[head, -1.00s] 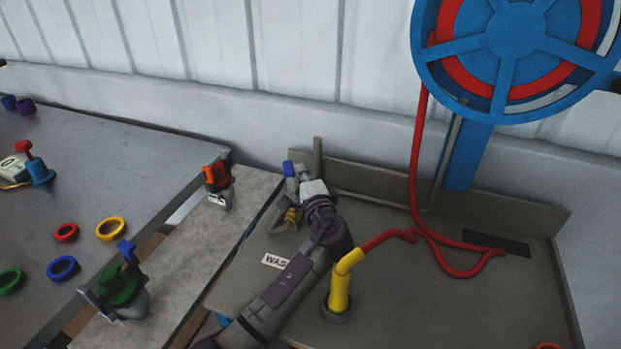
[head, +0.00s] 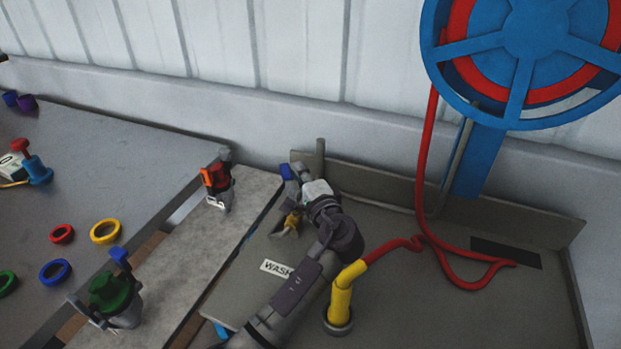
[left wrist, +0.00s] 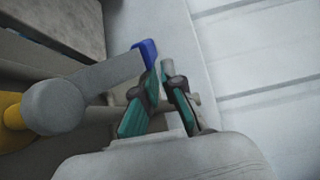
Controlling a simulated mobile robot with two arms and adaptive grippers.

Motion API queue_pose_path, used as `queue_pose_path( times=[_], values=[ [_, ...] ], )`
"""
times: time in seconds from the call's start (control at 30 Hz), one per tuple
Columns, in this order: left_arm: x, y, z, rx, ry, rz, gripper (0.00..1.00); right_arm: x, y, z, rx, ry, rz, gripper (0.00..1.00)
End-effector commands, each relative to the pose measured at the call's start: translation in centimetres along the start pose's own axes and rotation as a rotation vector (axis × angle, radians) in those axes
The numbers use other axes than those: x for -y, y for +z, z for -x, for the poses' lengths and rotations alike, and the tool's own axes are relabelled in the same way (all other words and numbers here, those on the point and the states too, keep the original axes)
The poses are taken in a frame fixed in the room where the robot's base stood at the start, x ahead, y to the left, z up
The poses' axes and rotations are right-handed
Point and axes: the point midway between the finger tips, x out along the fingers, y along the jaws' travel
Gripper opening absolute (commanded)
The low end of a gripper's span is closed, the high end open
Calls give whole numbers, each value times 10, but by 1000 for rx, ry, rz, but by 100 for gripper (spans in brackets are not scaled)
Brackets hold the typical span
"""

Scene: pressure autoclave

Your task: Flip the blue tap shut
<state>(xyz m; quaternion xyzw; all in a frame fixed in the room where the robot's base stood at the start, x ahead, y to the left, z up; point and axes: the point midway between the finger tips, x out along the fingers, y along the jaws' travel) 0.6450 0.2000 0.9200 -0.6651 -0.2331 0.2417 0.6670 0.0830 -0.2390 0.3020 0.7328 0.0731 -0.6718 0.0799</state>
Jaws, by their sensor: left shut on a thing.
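The blue tap (head: 287,172) shows in the head view as a blue-tipped lever above a small grey and yellow fitting, at the back left of the wash basin. In the left wrist view its thick grey lever ends in a blue tip (left wrist: 147,54), right beside the fingers. My left gripper (head: 302,172) is at the tap, just right of the blue tip. My right gripper is not in view.
A thin upright post (head: 320,158) stands close behind my left gripper. A yellow elbow (head: 341,298) with a red hose (head: 425,190) rises right of my arm. A blue reel (head: 525,45) overhangs the back right. Clamps stand on the ledge at left.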

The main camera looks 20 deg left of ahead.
Motion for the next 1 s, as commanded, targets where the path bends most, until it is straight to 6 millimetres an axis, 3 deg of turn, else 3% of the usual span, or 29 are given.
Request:
queue_pose_path(
  times=[0.03,0.4,0.83,0.87,1.0],
  values=[
    [17,0,-1,0,-15,12,0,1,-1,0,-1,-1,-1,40],
    [82,0,0,0,-11,11,0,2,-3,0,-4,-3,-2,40],
    [94,0,0,-1,-9,5,0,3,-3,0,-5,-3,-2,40],
    [94,0,0,-1,-9,5,0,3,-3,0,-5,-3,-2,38],
    [99,0,0,-1,-9,5,0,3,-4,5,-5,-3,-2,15]
  ],
)
